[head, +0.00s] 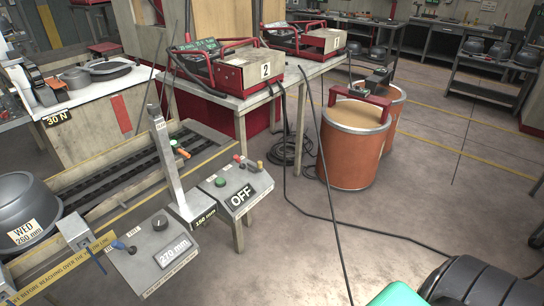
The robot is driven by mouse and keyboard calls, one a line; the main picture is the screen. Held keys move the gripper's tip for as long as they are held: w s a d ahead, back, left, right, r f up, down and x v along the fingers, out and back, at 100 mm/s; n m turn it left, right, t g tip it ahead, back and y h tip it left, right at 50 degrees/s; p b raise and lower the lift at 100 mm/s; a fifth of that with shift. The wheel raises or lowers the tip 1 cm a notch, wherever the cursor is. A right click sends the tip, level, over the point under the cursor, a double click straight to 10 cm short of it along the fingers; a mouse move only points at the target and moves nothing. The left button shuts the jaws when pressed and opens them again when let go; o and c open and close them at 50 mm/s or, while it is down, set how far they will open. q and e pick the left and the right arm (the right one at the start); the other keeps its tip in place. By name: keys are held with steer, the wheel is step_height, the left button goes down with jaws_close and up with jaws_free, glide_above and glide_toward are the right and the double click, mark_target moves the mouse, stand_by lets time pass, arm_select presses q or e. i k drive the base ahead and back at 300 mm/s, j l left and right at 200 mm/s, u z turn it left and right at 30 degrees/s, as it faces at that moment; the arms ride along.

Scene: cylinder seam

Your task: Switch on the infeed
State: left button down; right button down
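A grey control box (232,190) stands at the near end of the dark conveyor (120,170). Its large plate (241,197) reads OFF. A green button (220,182) sits on its top face, with a red knob (238,159) and a yellow knob (260,164) at the back edge. Left of it, a second grey box (155,250) has a 270 mm plate (174,251), a black dial (160,222) and a blue knob (118,244). No label reading infeed is legible. Neither of my grippers is in view.
An upright metal post (170,160) rises between the boxes. A table holds red machines (213,70). Orange drums (352,150) and black cables (335,225) stand or lie on the floor. Open floor (440,190) is at right.

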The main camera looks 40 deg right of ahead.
mark_target(236, 158)
steer(key=z, duration=0.85)
